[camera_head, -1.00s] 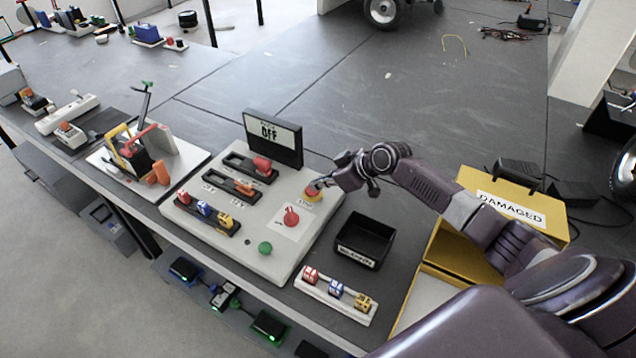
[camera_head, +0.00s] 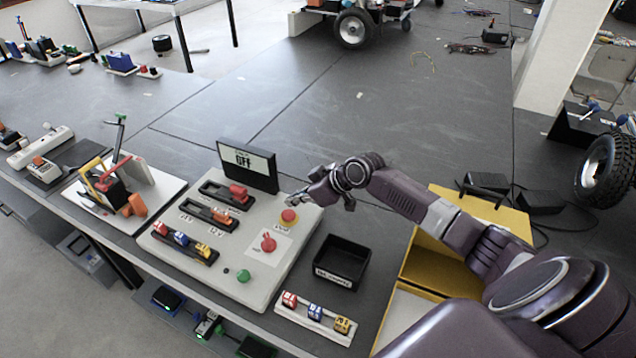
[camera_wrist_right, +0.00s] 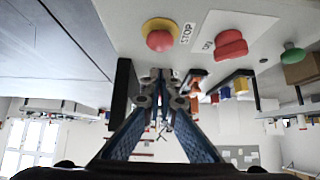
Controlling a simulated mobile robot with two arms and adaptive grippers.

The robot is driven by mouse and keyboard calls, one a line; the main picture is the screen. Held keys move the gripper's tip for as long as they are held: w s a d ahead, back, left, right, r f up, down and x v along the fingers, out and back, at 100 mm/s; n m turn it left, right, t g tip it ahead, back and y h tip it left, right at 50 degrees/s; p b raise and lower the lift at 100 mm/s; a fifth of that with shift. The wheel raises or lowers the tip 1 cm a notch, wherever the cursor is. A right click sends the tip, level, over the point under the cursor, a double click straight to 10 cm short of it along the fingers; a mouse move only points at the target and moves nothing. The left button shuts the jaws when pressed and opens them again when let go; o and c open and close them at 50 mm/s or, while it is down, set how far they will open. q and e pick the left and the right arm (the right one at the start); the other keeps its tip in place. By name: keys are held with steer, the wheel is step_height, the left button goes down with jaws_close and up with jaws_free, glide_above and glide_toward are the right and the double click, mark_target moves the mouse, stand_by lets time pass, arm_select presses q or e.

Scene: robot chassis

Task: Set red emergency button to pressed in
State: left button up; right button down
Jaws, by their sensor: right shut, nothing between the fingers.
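The red emergency button (camera_head: 289,215) sits on a yellow base near the back right corner of the pale control panel (camera_head: 215,262). In the wrist view the button (camera_wrist_right: 160,41) shows whole beside a "STOP" label, with nothing on it. I cannot tell its depth. My right gripper (camera_head: 297,198) is shut and empty, just behind the button and apart from it in the picture. In the wrist view its fingertips (camera_wrist_right: 164,76) meet below the button. My left gripper is in neither view.
A red rotary knob (camera_head: 268,242) and a green button (camera_head: 243,276) are on the same panel. A display reading "OFF" (camera_head: 248,163) stands at its back. A black tray (camera_head: 342,262) and a yellow box (camera_head: 487,212) lie to the right.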

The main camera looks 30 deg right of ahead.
steer(key=b+v, duration=0.2)
steer(key=v, duration=0.7)
stand_by(0.4)
